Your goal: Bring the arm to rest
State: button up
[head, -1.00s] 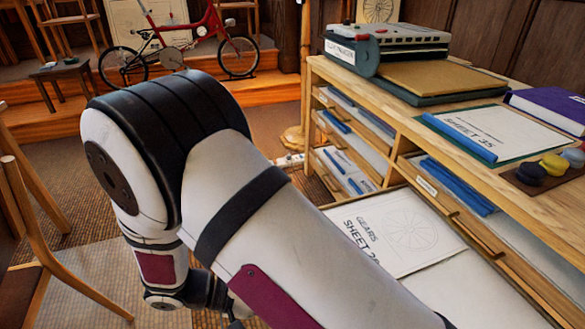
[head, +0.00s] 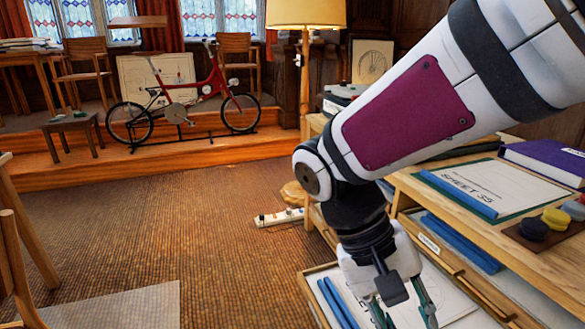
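My gripper (head: 403,308) hangs at the end of my white arm, pointing down at the lower right of the head view. Its two fingers are spread apart, and I see nothing between them. It is over the pulled-out drawer (head: 318,300) of the wooden cabinet, in front of a white sheet (head: 455,303). The lower ends of the fingers are near the bottom edge of the picture, and I cannot tell how high they are above the drawer. My arm comes in from the upper right and hides part of the cabinet top.
On the cabinet top lie SHEET 35 (head: 492,185), a purple book (head: 548,160) and round pucks on a dark tray (head: 543,240). A white power strip (head: 279,217) lies on the floor. A red bicycle (head: 185,95) stands on a step. The carpet in the middle is clear.

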jog(key=s+d+r+t+y, duration=0.2)
jog(key=s+y, duration=0.1)
jog(key=s, duration=0.3)
jog(key=s+d+r+t+y, duration=0.1)
jog(key=s+d+t+y, duration=0.15)
jog(key=s, duration=0.35)
notch_tip(320, 180, up, 32)
jog(key=t+p, duration=0.3)
jog(key=p, duration=2.7)
jog(key=shift+s+r, duration=0.15)
jog(key=shift+s, duration=0.05)
